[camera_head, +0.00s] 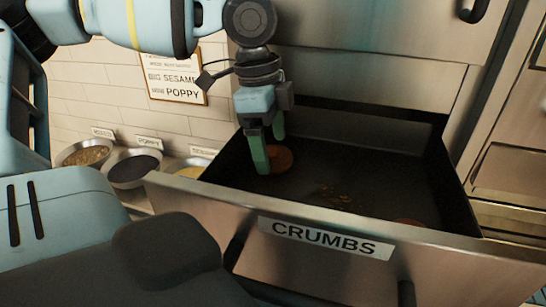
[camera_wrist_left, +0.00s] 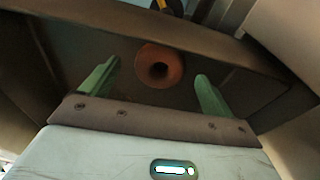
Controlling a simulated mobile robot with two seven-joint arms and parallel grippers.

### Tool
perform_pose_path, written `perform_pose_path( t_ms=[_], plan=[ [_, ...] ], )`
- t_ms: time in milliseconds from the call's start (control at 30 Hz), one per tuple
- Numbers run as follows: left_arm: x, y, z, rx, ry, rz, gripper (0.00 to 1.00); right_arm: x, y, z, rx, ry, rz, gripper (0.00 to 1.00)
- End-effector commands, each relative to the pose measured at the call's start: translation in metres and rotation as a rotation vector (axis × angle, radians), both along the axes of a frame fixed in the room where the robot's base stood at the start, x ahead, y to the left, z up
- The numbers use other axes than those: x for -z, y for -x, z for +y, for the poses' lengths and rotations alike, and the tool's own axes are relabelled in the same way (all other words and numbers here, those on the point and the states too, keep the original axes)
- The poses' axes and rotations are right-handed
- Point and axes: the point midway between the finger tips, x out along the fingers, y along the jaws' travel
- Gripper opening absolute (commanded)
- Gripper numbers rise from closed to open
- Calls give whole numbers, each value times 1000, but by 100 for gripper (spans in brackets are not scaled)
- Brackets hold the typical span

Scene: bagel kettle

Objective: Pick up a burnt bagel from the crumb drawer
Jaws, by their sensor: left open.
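The crumb drawer (camera_head: 390,170) is pulled open, its front labelled CRUMBS. A brown, ring-shaped bagel (camera_head: 283,160) lies at the drawer's left side, partly hidden by a green finger. My left gripper (camera_head: 270,152) reaches down into the drawer at this bagel, open and empty. In the left wrist view the bagel (camera_wrist_left: 142,66) appears between the two spread fingers of my left gripper (camera_wrist_left: 153,88), beyond their tips. Another brown round piece (camera_head: 408,222), perhaps a bagel, shows just behind the drawer front, mostly hidden. My right gripper is not in view.
Crumbs (camera_head: 333,196) lie on the drawer floor. The drawer front (camera_head: 200,208) and its side walls stand up around it. Metal bowls (camera_head: 133,168) with labelled toppings stand left of the drawer by a tiled wall. The middle of the drawer is mostly clear.

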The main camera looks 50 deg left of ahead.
Motion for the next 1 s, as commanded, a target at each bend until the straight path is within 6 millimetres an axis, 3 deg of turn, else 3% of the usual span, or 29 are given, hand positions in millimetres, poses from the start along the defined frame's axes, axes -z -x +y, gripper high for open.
perform_pose_path(
  t_ms=[133,400,767,1000],
  plan=[
    [15,-1,-2,0,1,1,88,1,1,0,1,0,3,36],
    [17,-2,-2,-1,0,-1,88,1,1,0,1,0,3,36],
    [17,-2,-2,0,0,-1,42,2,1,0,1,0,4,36],
    [16,-2,-2,0,0,-2,40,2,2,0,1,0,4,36]
  ],
)
